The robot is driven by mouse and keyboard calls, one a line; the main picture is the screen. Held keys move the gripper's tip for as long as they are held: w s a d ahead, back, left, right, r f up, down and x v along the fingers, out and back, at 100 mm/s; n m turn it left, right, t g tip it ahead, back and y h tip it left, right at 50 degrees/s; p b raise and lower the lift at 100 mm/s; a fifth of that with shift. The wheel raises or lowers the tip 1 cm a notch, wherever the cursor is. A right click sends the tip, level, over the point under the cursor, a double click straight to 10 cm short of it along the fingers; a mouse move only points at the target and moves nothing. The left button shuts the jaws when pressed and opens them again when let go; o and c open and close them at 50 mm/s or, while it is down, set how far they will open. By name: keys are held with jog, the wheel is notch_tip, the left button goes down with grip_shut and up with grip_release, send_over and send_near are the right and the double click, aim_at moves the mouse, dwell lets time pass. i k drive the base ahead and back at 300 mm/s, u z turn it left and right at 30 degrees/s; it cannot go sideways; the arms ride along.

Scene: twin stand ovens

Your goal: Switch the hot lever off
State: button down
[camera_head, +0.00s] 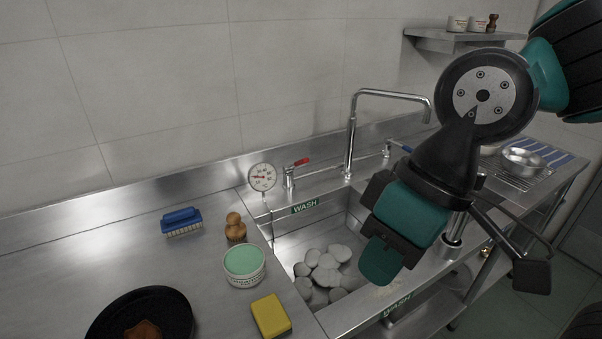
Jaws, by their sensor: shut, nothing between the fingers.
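The hot lever (299,162) is a small red-tipped handle on a chrome valve at the back rim of the sink, left of the faucet. It points to the right and slightly upward. My gripper (382,262) comes in from the upper right and points down and left over the right side of the sink. It is shut and empty, nearer to the camera than the lever and apart from it. A blue-tipped lever (400,146) stands right of the faucet (350,140), partly close behind my arm in the picture.
A dial thermometer (262,177) stands just left of the hot lever. The sink (290,246) holds several pale stones or dishes. A blue brush (181,220), wooden-knobbed item (235,228), green-topped tub (244,264), yellow sponge (270,316) and dark pan (140,308) lie on the left counter.

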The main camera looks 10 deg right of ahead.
aim_at(287, 168)
jog(key=z, duration=0.55)
jog(key=k, duration=0.65)
jog(key=z, duration=0.55)
jog(key=i, duration=0.6)
jog(key=u, duration=0.9)
jog(key=i, duration=0.65)
jog(key=u, duration=0.7)
